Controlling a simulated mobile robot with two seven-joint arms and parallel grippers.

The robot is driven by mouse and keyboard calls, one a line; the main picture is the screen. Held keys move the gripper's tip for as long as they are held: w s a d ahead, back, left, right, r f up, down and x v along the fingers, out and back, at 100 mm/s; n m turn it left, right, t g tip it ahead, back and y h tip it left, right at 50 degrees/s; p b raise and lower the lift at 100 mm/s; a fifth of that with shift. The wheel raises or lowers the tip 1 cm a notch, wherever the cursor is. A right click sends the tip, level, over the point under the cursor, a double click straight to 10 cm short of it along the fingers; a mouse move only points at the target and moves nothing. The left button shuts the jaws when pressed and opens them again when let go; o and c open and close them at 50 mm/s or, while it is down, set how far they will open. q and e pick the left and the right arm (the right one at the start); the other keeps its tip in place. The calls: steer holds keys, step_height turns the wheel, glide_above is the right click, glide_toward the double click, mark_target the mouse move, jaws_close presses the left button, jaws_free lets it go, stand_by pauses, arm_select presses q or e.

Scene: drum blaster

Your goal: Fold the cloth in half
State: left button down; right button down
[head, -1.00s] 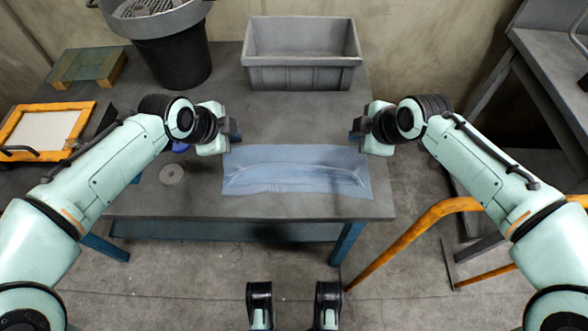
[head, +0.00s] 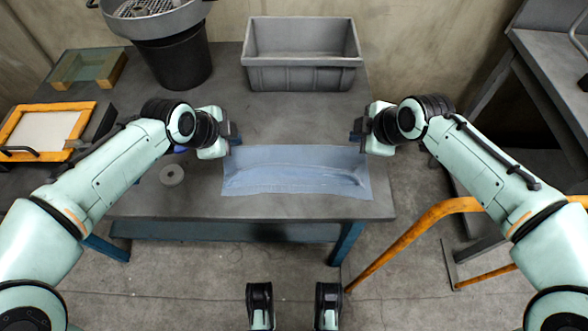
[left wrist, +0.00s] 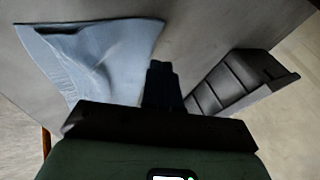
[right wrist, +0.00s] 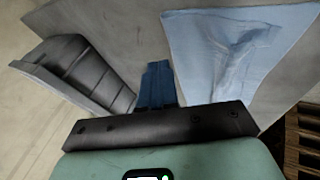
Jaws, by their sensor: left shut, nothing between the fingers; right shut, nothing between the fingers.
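The light blue cloth (head: 290,165) lies on the grey table near its front edge, as a wide strip with a long crease and some ripples across it. It also shows in the left wrist view (left wrist: 85,50) and in the right wrist view (right wrist: 225,50). My left gripper (head: 236,139) is shut and empty by the cloth's far left corner. My right gripper (head: 356,138) is shut and empty by its far right corner. In both wrist views the closed fingertips appear beside the cloth, apart from it in the picture. I cannot tell their exact height.
A grey bin (head: 302,75) stands at the back of the table (head: 215,110). A black bucket (head: 178,62) is at the back left. A grey ring (head: 172,174) lies left of the cloth, near a partly hidden blue item. An orange rail (head: 420,225) stands to the right.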

steer(key=shift+f, duration=0.2)
steer(key=shift+f, duration=0.25)
stand_by(0.3)
